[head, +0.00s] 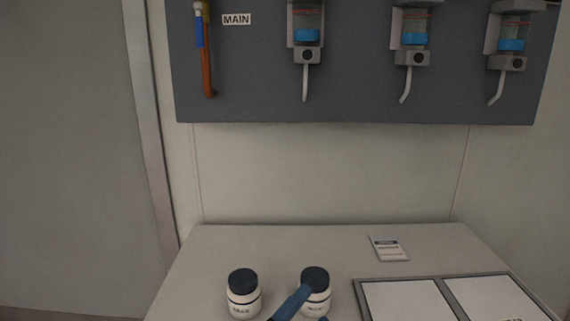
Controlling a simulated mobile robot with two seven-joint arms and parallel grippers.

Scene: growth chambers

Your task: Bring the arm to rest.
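Blue finger parts of a gripper (302,309) show at the bottom edge of the head view. One slants up to the right across the front of a white bottle with a dark cap (316,278). A second blue tip shows just to its right at the frame edge. The slant suggests my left gripper, but its arm and body are out of the frame. Whether the fingers touch the bottle or hold anything cannot be seen. My other gripper is not in view.
Another white bottle with a dark cap (243,293) stands to the left on the light table (215,250). A framed two-panel tray (447,288) lies at right, with a small label card (388,248) behind it. Dispensers (308,53) hang on the grey wall panel (260,80).

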